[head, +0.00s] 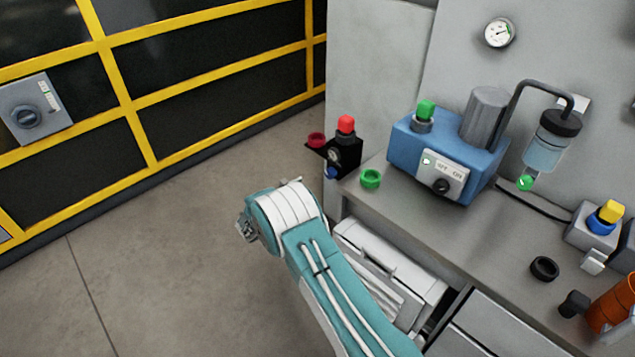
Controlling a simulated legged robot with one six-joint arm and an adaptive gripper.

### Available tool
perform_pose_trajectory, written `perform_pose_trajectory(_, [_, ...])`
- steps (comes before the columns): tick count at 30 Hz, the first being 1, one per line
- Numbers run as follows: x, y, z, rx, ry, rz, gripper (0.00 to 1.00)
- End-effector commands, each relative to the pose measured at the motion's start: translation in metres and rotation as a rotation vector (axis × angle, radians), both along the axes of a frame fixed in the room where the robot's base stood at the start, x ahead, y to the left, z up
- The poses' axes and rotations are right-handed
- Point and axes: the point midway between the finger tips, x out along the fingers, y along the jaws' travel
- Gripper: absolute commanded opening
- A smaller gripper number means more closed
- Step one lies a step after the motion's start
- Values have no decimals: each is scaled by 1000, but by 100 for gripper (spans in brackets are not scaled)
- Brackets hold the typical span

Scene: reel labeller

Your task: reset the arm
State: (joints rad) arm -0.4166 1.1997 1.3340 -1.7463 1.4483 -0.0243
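My teal and white arm reaches up from the bottom edge and ends in a rounded joint in front of the bench. A small grey metal part, seemingly of my gripper (245,228), shows at the left of that joint, over the floor. The rest of it is hidden behind the arm, so I cannot tell whether its fingers are open or shut. No held thing shows.
The grey bench (440,225) carries a blue machine (403,150), a green ring (371,178), a black ring (544,268) and an orange cylinder (612,306). A white drawer unit (400,272) sits below, close to my arm. The floor (150,260) at left is clear.

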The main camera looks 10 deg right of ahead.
Motion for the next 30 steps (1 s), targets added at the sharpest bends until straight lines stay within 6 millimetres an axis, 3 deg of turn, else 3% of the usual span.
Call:
perform_pose_trajectory(6, [-13, 19, -1, 0, 1, 1, 85])
perform_pose_trajectory(22, [-14, 19, 1, 2, 0, -3, 85])
perform_pose_trajectory(26, [-17, 9, 19, 41, -4, -41, 85])
perform_pose_trajectory(30, [-27, -15, 55, 141, -12, -128, 85])
